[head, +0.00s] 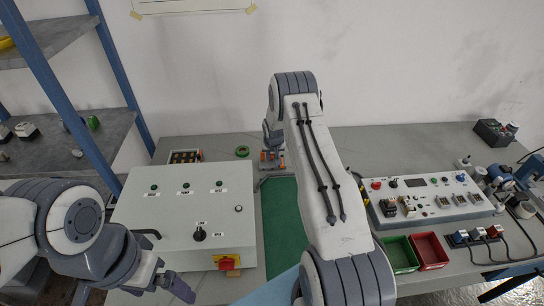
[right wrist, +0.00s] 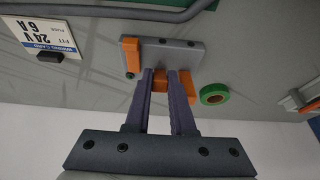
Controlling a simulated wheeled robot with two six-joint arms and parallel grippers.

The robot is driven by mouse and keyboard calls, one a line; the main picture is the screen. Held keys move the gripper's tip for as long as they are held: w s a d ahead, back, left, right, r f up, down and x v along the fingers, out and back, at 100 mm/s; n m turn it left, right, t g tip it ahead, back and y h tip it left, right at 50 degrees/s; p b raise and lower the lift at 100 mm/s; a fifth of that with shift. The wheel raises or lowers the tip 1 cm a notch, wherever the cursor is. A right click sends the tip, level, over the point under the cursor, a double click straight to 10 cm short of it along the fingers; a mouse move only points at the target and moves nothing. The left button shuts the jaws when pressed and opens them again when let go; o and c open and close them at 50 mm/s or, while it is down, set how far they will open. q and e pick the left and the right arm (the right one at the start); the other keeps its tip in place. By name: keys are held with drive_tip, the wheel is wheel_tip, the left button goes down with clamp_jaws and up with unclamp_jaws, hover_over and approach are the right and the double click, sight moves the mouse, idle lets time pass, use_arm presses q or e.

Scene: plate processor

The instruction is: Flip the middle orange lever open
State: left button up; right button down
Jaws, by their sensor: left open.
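A small grey block (right wrist: 185,50) carries orange levers and lies in front of my right gripper (right wrist: 162,76) in the right wrist view. The left-hand orange lever (right wrist: 131,56) stands clear of the fingers. The middle orange lever (right wrist: 160,85) shows between my two fingers and is partly hidden by them. Another orange lever (right wrist: 188,82) is just right of the right-hand finger. I cannot tell whether the fingers press on the middle lever. In the head view the block sits at the back of the table, mostly hidden by my right arm. My left gripper (head: 173,285) is open and empty, low at left.
A green tape roll (right wrist: 214,93) lies beside the block. A white control box (head: 150,215) with a knob and red switch stands at left. Green (head: 400,254) and red (head: 430,250) bins and a button panel (head: 430,200) are at right. A green mat (head: 281,225) lies in the middle.

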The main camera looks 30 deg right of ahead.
drive_tip(key=shift+w+d, duration=0.1)
drive_tip(key=shift+w+d+g, duration=0.15)
drive_tip(key=shift+w+g, duration=0.05)
drive_tip(key=shift+g, duration=0.3)
drive_tip(key=shift+w+y+b, duration=0.1)
drive_tip(key=shift+y+b, duration=0.2)
drive_tip(key=shift+b, duration=0.3)
drive_tip(key=g+b, duration=0.1)
drive_tip(key=b, duration=0.2)
drive_tip(key=w+g+y+b, duration=0.1)
drive_tip(key=b, duration=0.3)
drive_tip(key=shift+w+d+f+g, duration=0.1)
drive_tip(key=shift+d+g, duration=0.2)
drive_tip(key=shift+d, duration=0.05)
drive_tip(key=shift+r+g+b, duration=0.3)
drive_tip(key=shift+b, duration=0.6)
drive_tip(key=shift+a+r, duration=0.1)
drive_tip(key=shift+r, duration=0.05)
drive_tip(key=c, duration=1)
unclamp_jaws()
drive_tip(key=shift+c, duration=0.2)
